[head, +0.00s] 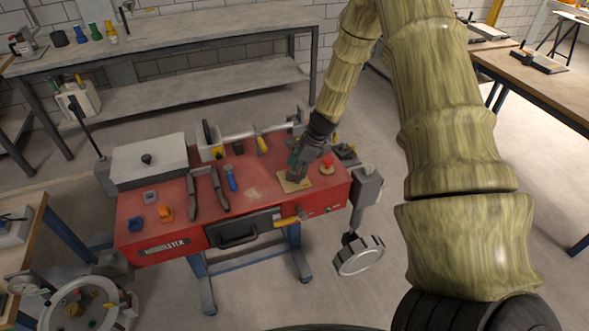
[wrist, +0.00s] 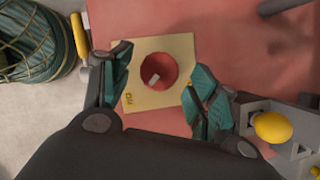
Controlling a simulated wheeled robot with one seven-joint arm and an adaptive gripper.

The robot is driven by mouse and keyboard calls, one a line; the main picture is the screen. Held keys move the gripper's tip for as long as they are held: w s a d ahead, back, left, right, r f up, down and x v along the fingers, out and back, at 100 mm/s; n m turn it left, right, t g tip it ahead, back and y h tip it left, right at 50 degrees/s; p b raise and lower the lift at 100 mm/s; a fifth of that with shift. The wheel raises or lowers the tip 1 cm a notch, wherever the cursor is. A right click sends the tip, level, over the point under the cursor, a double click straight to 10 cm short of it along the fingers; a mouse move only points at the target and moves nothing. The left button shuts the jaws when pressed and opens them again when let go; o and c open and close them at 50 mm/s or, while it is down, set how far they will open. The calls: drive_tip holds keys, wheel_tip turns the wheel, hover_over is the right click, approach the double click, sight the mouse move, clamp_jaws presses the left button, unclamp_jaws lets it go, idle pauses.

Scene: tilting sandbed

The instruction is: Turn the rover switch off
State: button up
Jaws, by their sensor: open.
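A square yellow plate (wrist: 182,95) lies on the red bench top. In its middle is a round red part (wrist: 150,62) with a small whitish piece (wrist: 154,79) on it; this looks like the rover switch. I cannot tell which position it is in. My gripper (wrist: 161,72) is open and empty, its teal-padded fingers on the left and right of the red part. I cannot tell whether they touch the plate. In the head view my gripper (head: 296,176) points down at the plate (head: 293,186), hiding the round red part.
The red bench (head: 185,235) also holds a red mushroom button (head: 327,165) close right of my gripper, a blue-handled tool (head: 231,178), dark tongs (head: 193,190) and a grey box (head: 150,160). A handwheel (head: 359,256) hangs at the bench's right side.

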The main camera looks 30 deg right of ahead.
drive_tip(key=shift+f, duration=0.3)
drive_tip(key=shift+a, duration=0.1)
drive_tip(key=c, duration=1)
drive_tip(key=shift+w, duration=0.1)
